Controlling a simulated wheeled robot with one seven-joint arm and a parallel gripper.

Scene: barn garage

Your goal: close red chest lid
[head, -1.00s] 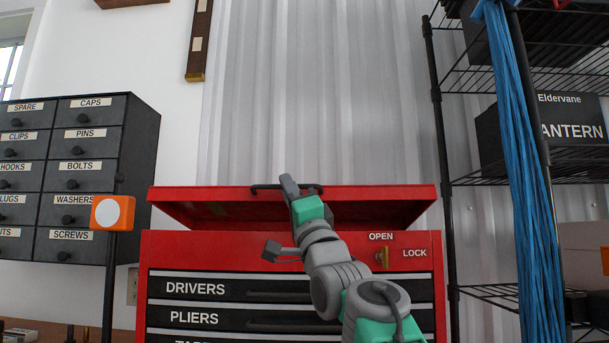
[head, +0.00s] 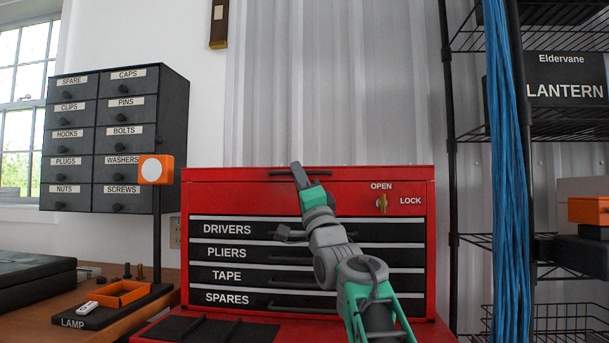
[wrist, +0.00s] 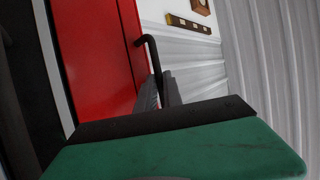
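The red chest (head: 340,196) stands straight ahead, and its red lid (head: 400,172) lies along the top edge with no gap visible in the head view. A black bar handle (head: 280,172) runs along the lid's front. It also shows in the wrist view (wrist: 151,52), bending down between my fingers. My gripper (head: 299,175) is at the middle of this handle, its fingers close together around the bar. The fingertips also show in the wrist view (wrist: 160,92). The bar's part between the fingers is mostly hidden.
Labelled black drawers (head: 115,135) stand at left, beside an orange-headed lamp (head: 156,170). A wooden bench (head: 160,300) holds an orange tray (head: 122,293). A black wire shelf (head: 452,200) with hanging blue strands (head: 505,190) stands at right. The chest's key (head: 381,203) sits in its lock.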

